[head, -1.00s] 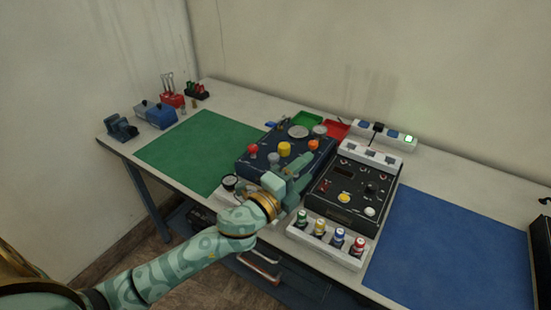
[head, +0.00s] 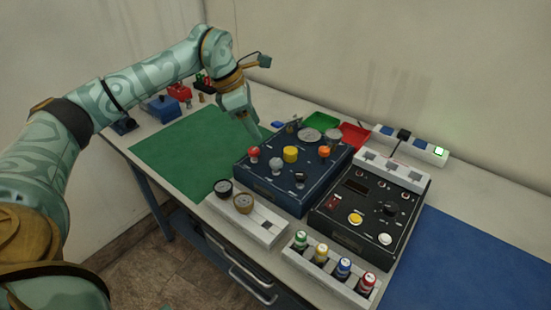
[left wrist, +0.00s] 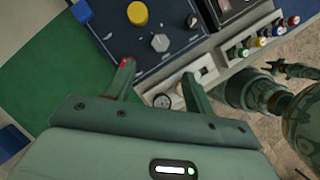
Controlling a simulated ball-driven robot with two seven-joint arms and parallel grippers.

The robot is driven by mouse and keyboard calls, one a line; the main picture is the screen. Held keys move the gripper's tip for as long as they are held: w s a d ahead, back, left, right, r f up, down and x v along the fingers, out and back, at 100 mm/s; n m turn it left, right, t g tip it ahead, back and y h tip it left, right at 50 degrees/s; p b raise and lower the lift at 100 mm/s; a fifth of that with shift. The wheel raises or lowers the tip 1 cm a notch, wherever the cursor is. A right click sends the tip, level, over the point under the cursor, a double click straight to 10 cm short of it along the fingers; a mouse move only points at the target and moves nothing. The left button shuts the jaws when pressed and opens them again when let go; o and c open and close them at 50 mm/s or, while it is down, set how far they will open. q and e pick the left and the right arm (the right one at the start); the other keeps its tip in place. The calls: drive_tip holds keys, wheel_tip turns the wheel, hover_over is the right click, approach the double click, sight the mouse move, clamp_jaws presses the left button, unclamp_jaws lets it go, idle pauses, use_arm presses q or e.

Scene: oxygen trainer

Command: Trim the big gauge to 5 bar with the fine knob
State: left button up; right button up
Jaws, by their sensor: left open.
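The dark blue panel (head: 275,192) carries a red knob (head: 253,152), a yellow knob (head: 290,154), an orange knob (head: 324,151) and a grey knob (head: 276,164). Two round silvery discs, apparently gauges, stand at its back; the larger (head: 308,134) is on the left. Their readings are too small to tell, and I cannot tell which knob is the fine one. My left gripper (head: 254,134) points down by the panel's back-left side. In the left wrist view the gripper (left wrist: 158,70) is open and empty, with the grey knob (left wrist: 160,42) beyond its fingers.
A white holder (head: 265,224) with two round dials is in front of the panel. A black console (head: 345,225) and a rack of coloured bottles (head: 315,265) stand to the right. The green mat (head: 185,160) is clear. Red and green trays lie behind.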

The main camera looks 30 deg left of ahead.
sight(276, 161)
use_arm(q)
drive_tip(key=b+x, duration=0.2)
drive_tip(key=x, duration=0.9)
drive_tip(key=shift+w+d+f, duration=0.15)
drive_tip(key=shift+f, duration=0.1)
drive_tip(key=shift+w+d+f, duration=0.15)
drive_tip(key=shift+f, duration=0.25)
drive_tip(key=c, duration=1)
